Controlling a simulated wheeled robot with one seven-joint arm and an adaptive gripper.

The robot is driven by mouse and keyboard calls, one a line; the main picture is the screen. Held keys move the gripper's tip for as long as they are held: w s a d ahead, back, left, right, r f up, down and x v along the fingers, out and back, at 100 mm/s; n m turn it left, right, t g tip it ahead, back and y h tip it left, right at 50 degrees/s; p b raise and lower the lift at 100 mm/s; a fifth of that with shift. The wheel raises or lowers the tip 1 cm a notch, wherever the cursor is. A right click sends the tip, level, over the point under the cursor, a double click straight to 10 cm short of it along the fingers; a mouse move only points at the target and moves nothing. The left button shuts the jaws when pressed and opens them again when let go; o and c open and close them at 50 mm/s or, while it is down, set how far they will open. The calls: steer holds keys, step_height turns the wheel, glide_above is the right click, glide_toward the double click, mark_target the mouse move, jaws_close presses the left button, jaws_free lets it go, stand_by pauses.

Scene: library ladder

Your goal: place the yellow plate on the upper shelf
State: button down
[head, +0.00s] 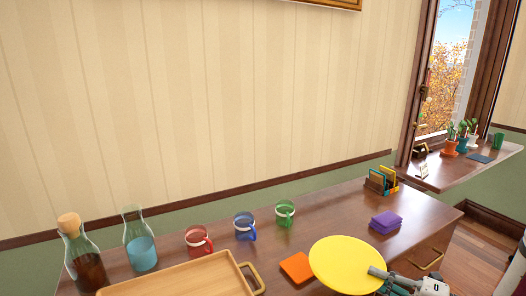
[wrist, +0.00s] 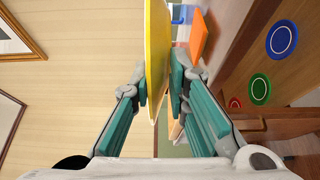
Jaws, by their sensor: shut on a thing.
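The yellow plate (head: 346,263) is a flat round disc near the front edge of the wooden cabinet top in the head view. My gripper (head: 384,280) is shut on its right rim. In the wrist view the plate (wrist: 156,50) shows edge-on between the two teal-padded fingers (wrist: 160,85). The plate appears held above the cabinet top; its exact height is hard to tell. No upper shelf can be made out in either view.
On the wooden cabinet (head: 340,210) stand a tray (head: 190,277), bottles (head: 140,245), red, blue and green mugs (head: 245,226), an orange square (head: 297,267), purple napkins (head: 385,222) and a file holder (head: 381,181). A windowsill (head: 465,168) with small pots is at right.

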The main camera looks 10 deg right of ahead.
mark_target(312, 262)
steer(key=w+a+r+p, duration=0.1)
steer(key=w+a, duration=0.1)
steer(key=a, duration=0.2)
steer(key=w+a+r+n+g+y+p, duration=0.1)
steer(key=w+a+r+p, duration=0.1)
steer(key=a, duration=0.3)
steer(key=w+a+r+g+p, duration=0.1)
steer(key=w+a+p, duration=0.1)
steer(key=a, duration=0.3)
steer(key=shift+w+r+y, duration=0.3)
steer(key=shift+w, duration=0.15)
steer(key=shift+w+a+r+t, duration=0.15)
steer(key=shift+w+a+t, duration=0.05)
steer(key=shift+a+t, duration=0.2)
steer(key=m+t+h, duration=0.3)
steer(key=h, duration=0.1)
steer(key=shift+m+t+h, duration=0.3)
steer(key=shift+m+h, duration=0.1)
steer(key=shift+s+d+f+m+t+h, duration=0.1)
steer(key=shift+d+f+m+t+h, duration=0.1)
steer(key=shift+m+t+h, duration=0.25)
